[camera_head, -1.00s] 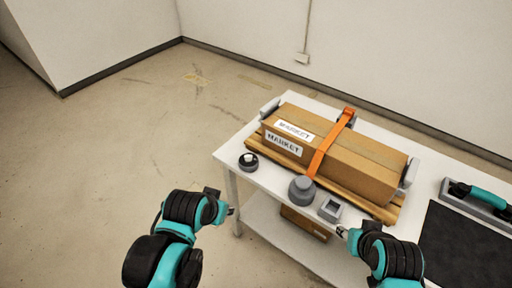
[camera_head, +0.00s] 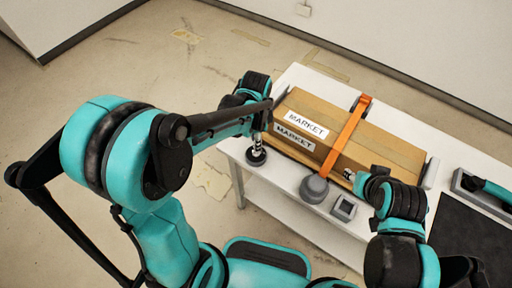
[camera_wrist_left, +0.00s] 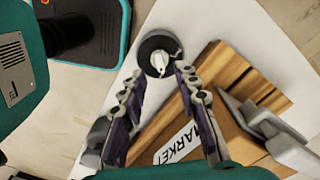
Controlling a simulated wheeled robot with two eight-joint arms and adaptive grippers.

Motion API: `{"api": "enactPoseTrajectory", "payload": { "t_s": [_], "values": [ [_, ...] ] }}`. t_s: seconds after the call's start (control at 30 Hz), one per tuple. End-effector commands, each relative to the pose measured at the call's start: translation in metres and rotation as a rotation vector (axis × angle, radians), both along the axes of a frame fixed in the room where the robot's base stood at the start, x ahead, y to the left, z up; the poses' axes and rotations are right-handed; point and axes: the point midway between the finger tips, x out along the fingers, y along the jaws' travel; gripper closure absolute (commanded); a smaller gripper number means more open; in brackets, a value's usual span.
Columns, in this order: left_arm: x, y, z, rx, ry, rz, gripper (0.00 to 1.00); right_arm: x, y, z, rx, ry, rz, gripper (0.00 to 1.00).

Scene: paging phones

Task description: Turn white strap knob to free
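The white strap knob (camera_wrist_left: 160,62) sits on a round black base at the left front corner of the table. In the head view the black base (camera_head: 256,157) shows below my left gripper (camera_head: 258,141), which hides most of the knob. In the left wrist view my left gripper (camera_wrist_left: 157,74) is open, its two fingertips on either side of the knob with a gap to it. I cannot tell how high the tips are above the base. My right gripper (camera_head: 350,175) is by the front side of the box; its opening is too small to tell.
A cardboard box (camera_head: 385,145) marked MARKET lies on a wooden board under an orange strap (camera_head: 347,135). A grey round knob (camera_head: 314,188) and a small grey square holder (camera_head: 343,208) stand in front. A dark mat (camera_head: 465,240) lies at the right.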

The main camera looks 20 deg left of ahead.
Motion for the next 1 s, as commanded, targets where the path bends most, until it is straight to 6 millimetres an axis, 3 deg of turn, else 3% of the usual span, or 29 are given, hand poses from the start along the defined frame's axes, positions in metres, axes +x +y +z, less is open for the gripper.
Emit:
{"api": "enactPoseTrajectory", "payload": {
  "t_s": [0.1,0.23,0.6,0.7,0.73,1.0],
  "values": [
    [0.000,0.000,-0.023,0.000,-0.001,0.001,0.69,0.000,0.000,-0.011,0.000,0.000,0.000,0.60],
    [0.000,0.000,-0.036,0.000,-0.001,0.001,0.69,0.000,0.000,-0.016,0.000,0.000,0.000,0.60],
    [0.000,0.000,-0.041,0.000,-0.001,0.002,0.69,0.000,0.000,-0.017,0.000,0.000,0.000,0.60],
    [0.000,0.000,-0.041,0.000,-0.001,0.002,0.95,0.000,0.000,-0.017,0.000,0.000,0.000,0.60],
    [0.000,0.000,-0.041,0.000,-0.001,0.002,1.00,0.000,0.000,-0.017,0.000,0.000,0.000,0.60],
    [0.000,0.000,-0.041,0.000,-0.001,0.006,1.00,0.000,0.000,-0.017,0.000,0.000,0.000,0.60]
  ]
}}
